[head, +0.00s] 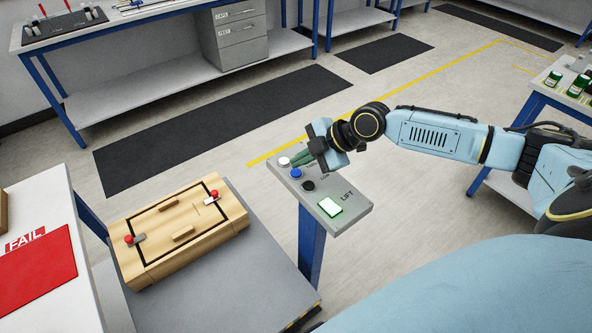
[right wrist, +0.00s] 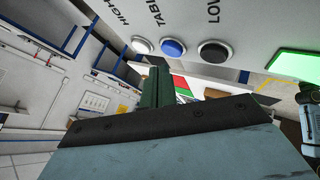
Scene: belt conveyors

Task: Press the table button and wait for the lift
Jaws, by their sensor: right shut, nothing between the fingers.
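The control panel (head: 345,201) is a grey plate on a blue post. It has a white button (head: 284,161), the blue table button (head: 296,173), a black button (head: 308,185) and a lit green square (head: 330,207) marked LIFT. In the right wrist view the blue button (right wrist: 173,47) sits by the word TABLE, between the white (right wrist: 142,45) and black (right wrist: 212,52) buttons. My right gripper (head: 297,158) is shut and empty, its dark green fingers close to the white and blue buttons. I cannot tell whether they touch. My left gripper is not in view.
A wooden case (head: 178,232) with red-knobbed latches lies on a grey platform (head: 218,305) left of the panel. A white table with a red FAIL area (head: 38,275) is at the left edge. Workbenches stand behind, with open floor (head: 385,185) between.

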